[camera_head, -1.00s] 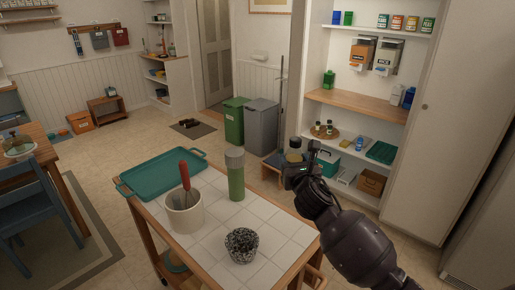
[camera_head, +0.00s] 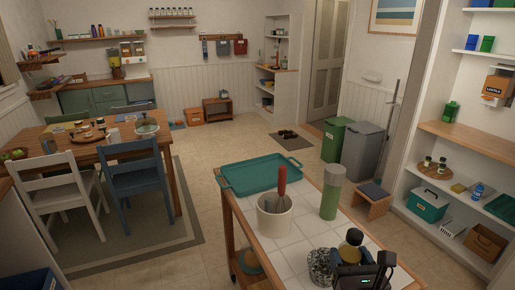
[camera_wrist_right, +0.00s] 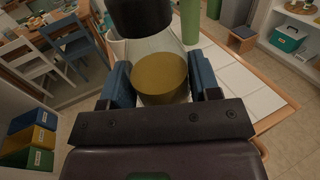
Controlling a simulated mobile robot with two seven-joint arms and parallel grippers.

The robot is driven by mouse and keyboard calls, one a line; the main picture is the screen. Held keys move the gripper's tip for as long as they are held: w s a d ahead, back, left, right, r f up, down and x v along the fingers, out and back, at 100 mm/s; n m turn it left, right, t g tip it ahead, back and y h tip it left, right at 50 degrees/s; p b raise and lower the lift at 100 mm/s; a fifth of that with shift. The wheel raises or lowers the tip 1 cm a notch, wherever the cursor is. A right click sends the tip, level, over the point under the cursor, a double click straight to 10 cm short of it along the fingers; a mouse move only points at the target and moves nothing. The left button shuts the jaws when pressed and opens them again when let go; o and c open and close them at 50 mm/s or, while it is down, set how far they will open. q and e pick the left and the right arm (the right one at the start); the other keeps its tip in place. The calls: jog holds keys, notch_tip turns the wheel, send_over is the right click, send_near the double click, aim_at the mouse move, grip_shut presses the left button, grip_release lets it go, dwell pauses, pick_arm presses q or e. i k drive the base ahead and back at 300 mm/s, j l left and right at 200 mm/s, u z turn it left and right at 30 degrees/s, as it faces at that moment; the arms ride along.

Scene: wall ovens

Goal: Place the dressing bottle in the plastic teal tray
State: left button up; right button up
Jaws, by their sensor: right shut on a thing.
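The dressing bottle (camera_head: 350,250), with a dark cap and yellow-brown contents, is in my right gripper (camera_head: 362,270) at the near right end of the tiled cart. The right wrist view shows the bottle (camera_wrist_right: 160,78) between the two blue-padded fingers (camera_wrist_right: 163,85), which are shut on it. The teal tray (camera_head: 262,178) lies at the far left end of the cart top, and its visible inside looks empty. The bottle is apart from the tray. My left gripper is not in view.
On the cart (camera_head: 300,247), a cream crock (camera_head: 274,220) with a red-handled utensil and a green cylinder with a grey top (camera_head: 331,195) stand between bottle and tray. A speckled pot (camera_head: 320,266) is just left of the bottle. A dining table with chairs stands at left.

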aim_at(249, 177)
jog(key=i+j, duration=0.15)
jog(key=j, duration=0.2)
jog(key=i+j, duration=0.5)
jog(key=i+j+z, duration=0.25)
jog(key=i+j, duration=0.85)
